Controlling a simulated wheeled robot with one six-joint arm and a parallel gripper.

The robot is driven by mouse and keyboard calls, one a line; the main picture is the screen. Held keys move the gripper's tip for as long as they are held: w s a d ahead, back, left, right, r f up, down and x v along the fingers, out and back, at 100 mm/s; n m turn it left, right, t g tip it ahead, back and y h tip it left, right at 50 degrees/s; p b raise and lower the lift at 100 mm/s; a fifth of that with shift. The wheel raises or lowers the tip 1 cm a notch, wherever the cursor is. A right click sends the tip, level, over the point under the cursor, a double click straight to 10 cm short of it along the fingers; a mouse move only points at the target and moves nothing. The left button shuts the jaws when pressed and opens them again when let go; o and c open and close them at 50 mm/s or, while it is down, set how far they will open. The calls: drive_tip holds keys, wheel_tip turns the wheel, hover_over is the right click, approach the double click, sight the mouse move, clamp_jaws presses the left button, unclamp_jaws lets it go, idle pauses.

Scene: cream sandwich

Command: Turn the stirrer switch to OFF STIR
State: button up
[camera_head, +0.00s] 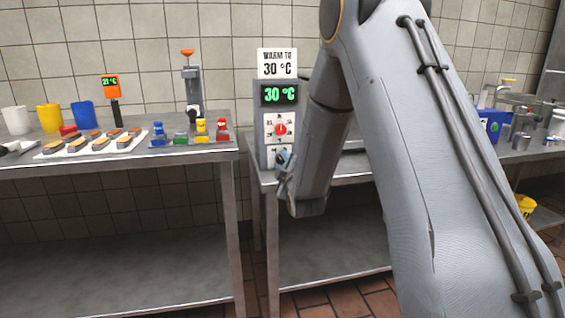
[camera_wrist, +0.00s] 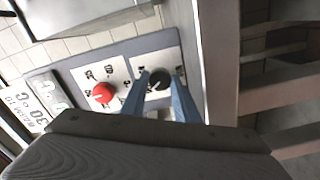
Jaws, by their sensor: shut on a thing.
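The stirrer switch is a black round knob (camera_wrist: 160,79) with a white mark, on a white plate of the grey control panel (camera_head: 264,117). In the wrist view the two blue-grey fingers of my gripper (camera_wrist: 160,88) stand on either side of the knob, shut on it. In the head view my gripper (camera_head: 284,165) is at the lower part of the panel, and the knob is mostly hidden there. The small lettering around the knob is too blurred to read. A red dial (camera_head: 280,129) sits above the switch; it also shows in the wrist view (camera_wrist: 102,93).
A green display (camera_head: 279,94) reads 30 °C under a "WARM TO 30 °C" sign (camera_head: 277,62). A blue box (camera_head: 487,124) and metal vessels stand at the right.

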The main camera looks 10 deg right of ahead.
drive_tip(key=shift+n, duration=0.3)
drive_tip(key=o, duration=1.1)
drive_tip(key=shift+c, duration=0.2)
